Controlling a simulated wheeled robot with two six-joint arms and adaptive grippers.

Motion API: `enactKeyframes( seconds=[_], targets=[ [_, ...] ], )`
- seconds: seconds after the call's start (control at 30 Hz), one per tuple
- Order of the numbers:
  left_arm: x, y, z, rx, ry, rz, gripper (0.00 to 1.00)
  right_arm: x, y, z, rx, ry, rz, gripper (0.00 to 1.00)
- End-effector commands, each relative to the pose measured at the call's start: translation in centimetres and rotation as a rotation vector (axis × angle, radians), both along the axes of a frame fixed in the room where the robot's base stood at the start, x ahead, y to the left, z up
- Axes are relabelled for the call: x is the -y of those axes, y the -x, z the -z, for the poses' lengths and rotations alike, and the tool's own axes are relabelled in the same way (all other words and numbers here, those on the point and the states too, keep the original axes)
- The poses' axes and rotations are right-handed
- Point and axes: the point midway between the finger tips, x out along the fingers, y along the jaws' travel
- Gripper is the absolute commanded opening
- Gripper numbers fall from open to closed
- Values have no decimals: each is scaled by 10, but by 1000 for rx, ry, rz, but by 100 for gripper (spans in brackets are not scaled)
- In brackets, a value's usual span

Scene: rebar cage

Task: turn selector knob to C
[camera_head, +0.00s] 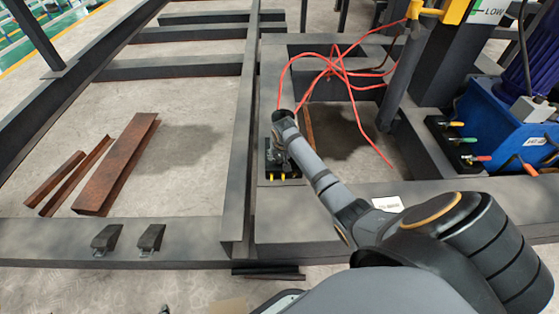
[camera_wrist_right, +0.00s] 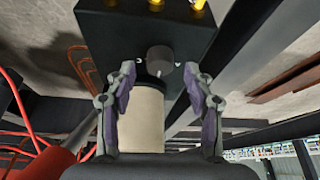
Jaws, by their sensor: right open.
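The dark control box (camera_wrist_right: 105,28) fills the upper middle of the right wrist view. Its grey round selector knob (camera_wrist_right: 160,59) sits on the face, with small white marks to either side that are too small to read surely. My right gripper (camera_wrist_right: 157,78) is open, its two fingers spread left and right just below the knob, with no finger visibly gripping it. A beige cylinder (camera_wrist_right: 143,115) shows between the fingers. In the head view my right arm reaches to the box (camera_head: 291,165), and the knob is hidden. My left gripper is not in view.
Red cables (camera_head: 342,70) lie behind the box on the dark steel frame (camera_head: 242,130). Rusty steel profiles (camera_head: 118,165) lie on the floor at left. A blue machine (camera_head: 500,125) and a second block with coloured handles (camera_head: 452,145) stand at right.

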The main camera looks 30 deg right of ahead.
Motion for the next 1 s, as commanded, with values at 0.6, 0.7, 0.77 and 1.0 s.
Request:
enactKeyframes(
  seconds=[0.6,0.7,0.77,1.0],
  targets=[
    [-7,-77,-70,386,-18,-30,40,3,-6,18,-1,0,0,53],
    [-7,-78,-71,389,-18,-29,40,3,-6,18,-1,0,0,53],
    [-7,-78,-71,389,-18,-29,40,3,-6,17,-1,0,0,53],
    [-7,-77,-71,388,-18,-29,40,3,-6,17,-1,0,0,32]
  ],
)
